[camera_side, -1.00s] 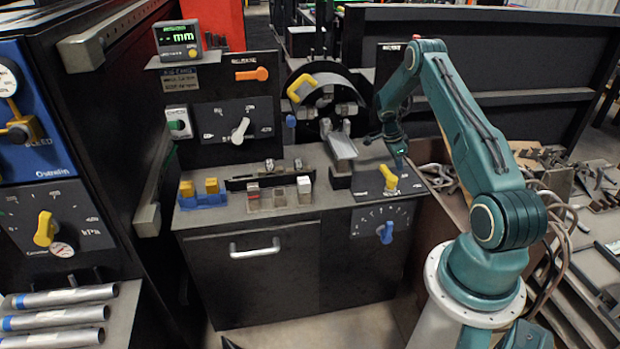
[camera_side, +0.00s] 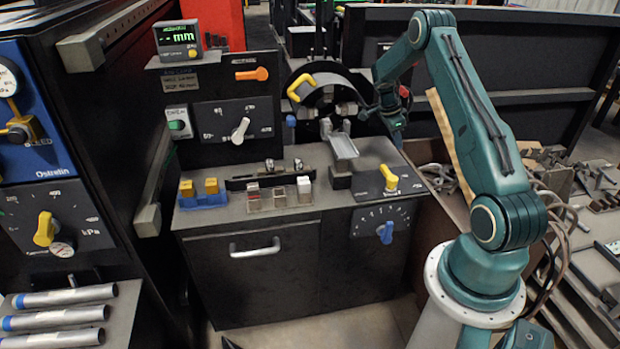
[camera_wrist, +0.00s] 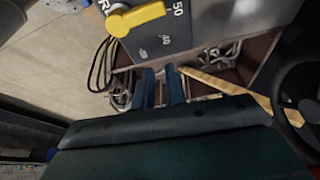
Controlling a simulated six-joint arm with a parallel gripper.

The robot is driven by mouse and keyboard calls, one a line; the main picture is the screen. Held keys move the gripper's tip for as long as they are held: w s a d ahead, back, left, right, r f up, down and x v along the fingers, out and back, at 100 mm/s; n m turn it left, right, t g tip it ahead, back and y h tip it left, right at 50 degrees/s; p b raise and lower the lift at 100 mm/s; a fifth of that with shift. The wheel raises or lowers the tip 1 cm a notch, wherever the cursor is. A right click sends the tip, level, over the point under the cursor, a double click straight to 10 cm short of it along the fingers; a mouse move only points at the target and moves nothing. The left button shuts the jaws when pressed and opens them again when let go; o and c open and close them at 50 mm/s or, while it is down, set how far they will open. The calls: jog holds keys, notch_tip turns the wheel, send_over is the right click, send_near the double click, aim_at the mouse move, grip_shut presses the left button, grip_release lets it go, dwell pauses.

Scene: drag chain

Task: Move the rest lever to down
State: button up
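A yellow lever (camera_side: 389,178) sits on a dark plate (camera_side: 400,190) on the right end of the bench top. In the side view its handle slants up and to the left. In the wrist view the yellow lever (camera_wrist: 137,18) lies at the top, and its plate (camera_wrist: 180,38) carries a large R, 50 and 40; the full label is not readable. My gripper (camera_side: 397,139) hangs above and behind this lever, apart from it. In the wrist view the two fingers of my gripper (camera_wrist: 162,88) stand apart with nothing between them.
An orange lever (camera_side: 252,74) and a white knob (camera_side: 240,131) are on the upright panel. A blue knob (camera_side: 386,232) is on the bench front. A grey metal channel (camera_side: 343,146) and the round chuck housing (camera_side: 318,92) stand left of my gripper. Scrap parts lie right.

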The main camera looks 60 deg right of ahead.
jog(key=o, duration=0.5)
notch_tip(320, 180, up, 4)
jog(key=n+t+y, duration=0.2)
jog(key=n+t, duration=0.1)
jog(key=n, duration=1.6)
send_over(386, 169)
jog(key=shift+d+r, duration=0.1)
notch_tip(386, 169, down, 14)
jog(key=shift+r, duration=0.15)
grip_shut()
